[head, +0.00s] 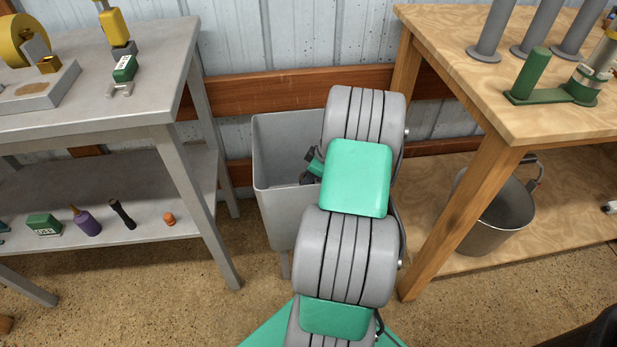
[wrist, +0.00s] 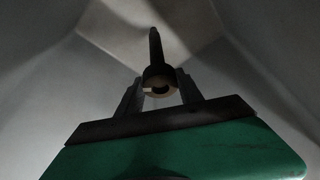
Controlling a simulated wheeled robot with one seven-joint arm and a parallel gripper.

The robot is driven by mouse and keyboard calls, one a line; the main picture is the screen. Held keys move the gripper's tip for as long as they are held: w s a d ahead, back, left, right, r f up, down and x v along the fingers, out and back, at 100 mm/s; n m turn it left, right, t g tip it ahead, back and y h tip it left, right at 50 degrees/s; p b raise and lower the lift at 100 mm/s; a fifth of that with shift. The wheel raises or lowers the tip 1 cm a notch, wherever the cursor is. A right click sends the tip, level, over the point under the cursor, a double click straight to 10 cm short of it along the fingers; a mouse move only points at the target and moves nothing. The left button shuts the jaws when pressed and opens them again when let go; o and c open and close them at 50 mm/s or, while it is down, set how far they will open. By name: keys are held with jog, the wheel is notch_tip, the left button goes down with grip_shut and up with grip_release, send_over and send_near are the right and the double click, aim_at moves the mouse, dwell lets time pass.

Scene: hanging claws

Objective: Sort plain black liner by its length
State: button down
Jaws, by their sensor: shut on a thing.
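My gripper (wrist: 160,88) is shut on a dark, tube-like thing that I take to be the black liner (wrist: 155,50). Its near end shows a pale ring around a dark hole between the fingertips, and its dark body points away from me. Its full length cannot be judged from this angle. The gripper is down inside a grey bin (head: 283,215), whose walls surround it in the wrist view. In the head view my arm hides most of the bin's right side, and only a dark part of my gripper (head: 312,166) shows. The liner cannot be made out there.
A grey metal table (head: 150,105) stands left, with a lower shelf holding a green box (head: 44,224), a purple bottle (head: 87,222) and a black tool (head: 122,214). A wooden workbench (head: 450,75) stands right, with grey posts on top and a metal bucket (head: 490,225) below.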

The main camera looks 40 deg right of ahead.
jog(key=shift+f, duration=0.25)
jog(key=c, duration=0.7)
grip_release()
jog(key=shift+r, duration=0.1)
